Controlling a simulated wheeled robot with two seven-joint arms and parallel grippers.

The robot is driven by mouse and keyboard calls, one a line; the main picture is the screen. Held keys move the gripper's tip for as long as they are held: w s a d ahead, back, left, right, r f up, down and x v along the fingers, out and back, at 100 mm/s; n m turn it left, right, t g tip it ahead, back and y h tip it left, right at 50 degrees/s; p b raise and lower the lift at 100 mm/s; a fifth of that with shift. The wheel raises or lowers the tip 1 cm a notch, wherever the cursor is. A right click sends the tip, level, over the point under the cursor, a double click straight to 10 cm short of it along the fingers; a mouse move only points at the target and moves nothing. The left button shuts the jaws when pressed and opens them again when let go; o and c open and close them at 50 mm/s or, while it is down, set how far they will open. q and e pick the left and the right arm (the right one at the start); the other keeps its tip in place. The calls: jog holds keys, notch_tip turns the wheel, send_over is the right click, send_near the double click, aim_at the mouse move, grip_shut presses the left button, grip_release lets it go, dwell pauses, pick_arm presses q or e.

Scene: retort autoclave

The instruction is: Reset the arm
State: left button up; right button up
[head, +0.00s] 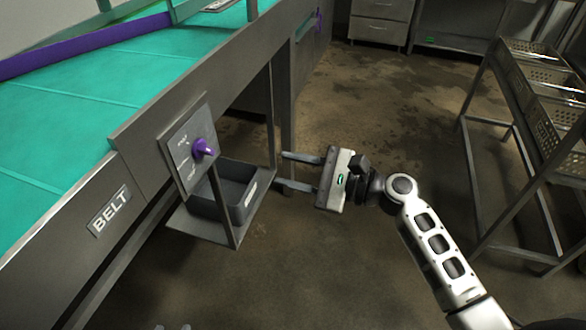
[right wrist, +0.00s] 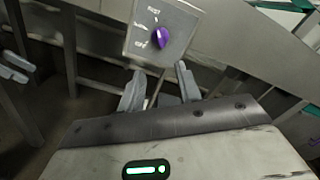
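My right gripper (head: 282,171) is open and empty, its two fingers apart and pointing left toward the belt machine. It is in the air to the right of a grey bin (head: 236,211) and of the control panel (head: 177,160). The panel carries a purple knob (head: 203,149). In the right wrist view the open fingers (right wrist: 159,82) frame empty space below the purple knob (right wrist: 159,38), without touching it. Two small pale tips, apparently of my left gripper (head: 172,328), show apart at the bottom edge of the head view; the rest is hidden.
The teal conveyor belt (head: 90,105) with a purple rail fills the left, with a BELT label (head: 111,211) on its frame. A metal rack (head: 541,160) with perforated trays stands at the right. Cabinets (head: 380,22) stand at the back. The floor between is clear.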

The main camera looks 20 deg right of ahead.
jog(key=shift+f, duration=0.1)
jog(key=s+f+n+g+h, duration=0.1)
jog(key=s+f+n+h, duration=0.7)
jog(key=f, duration=0.6)
jog(key=s+f+n+h, duration=0.2)
jog(key=s+n+h, duration=0.1)
jog(key=s+n, duration=0.6)
jog(key=shift+n+t, duration=0.4)
jog(key=shift+n, duration=1.6)
jog(key=shift+d, duration=0.1)
